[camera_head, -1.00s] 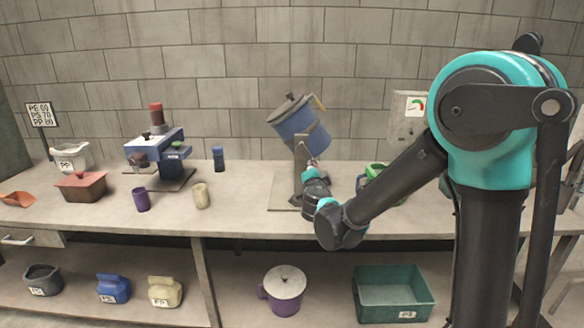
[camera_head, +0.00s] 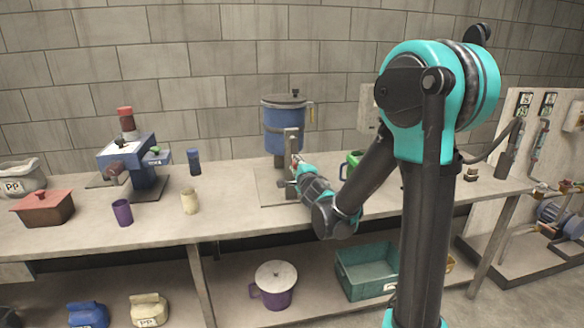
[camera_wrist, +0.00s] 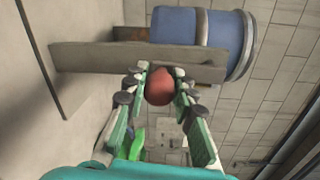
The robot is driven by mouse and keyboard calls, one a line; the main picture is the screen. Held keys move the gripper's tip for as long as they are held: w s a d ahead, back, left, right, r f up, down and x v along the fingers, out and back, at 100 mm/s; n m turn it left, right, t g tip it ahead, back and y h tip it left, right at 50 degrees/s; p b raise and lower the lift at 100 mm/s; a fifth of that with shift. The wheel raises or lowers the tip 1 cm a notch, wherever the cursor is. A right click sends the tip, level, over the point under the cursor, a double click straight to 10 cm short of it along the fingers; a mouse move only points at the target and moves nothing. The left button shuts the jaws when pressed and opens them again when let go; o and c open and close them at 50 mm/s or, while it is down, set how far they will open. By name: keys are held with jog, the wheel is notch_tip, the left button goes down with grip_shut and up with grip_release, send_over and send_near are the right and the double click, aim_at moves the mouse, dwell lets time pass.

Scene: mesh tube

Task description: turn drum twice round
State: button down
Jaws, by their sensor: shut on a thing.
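The blue drum (camera_head: 283,142) stands upright in its stand on the bench, with its grey lid (camera_head: 285,101) on top. A grey upright post (camera_head: 290,147) of the stand is in front of it. In the wrist view the drum (camera_wrist: 182,27) lies sideways behind the grey bar (camera_wrist: 110,62). My gripper (camera_head: 297,165) is at the near side of the stand. In the wrist view my gripper (camera_wrist: 160,76) has its fingers on both sides of a round red knob (camera_wrist: 160,87) and is shut on it. The knob's link to the drum is hidden.
A green container (camera_head: 351,160) stands close to the right of my gripper. A blue press-like machine (camera_head: 133,160), a purple cup (camera_head: 122,212) and a cream cup (camera_head: 190,201) stand to the left. A control box hangs on the wall behind my arm.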

jog(key=shift+s, duration=0.1)
dwell(0.4)
jog(key=c, duration=1.2)
grip_release()
jog(key=v, duration=1.2)
jog(key=shift+f, duration=0.1)
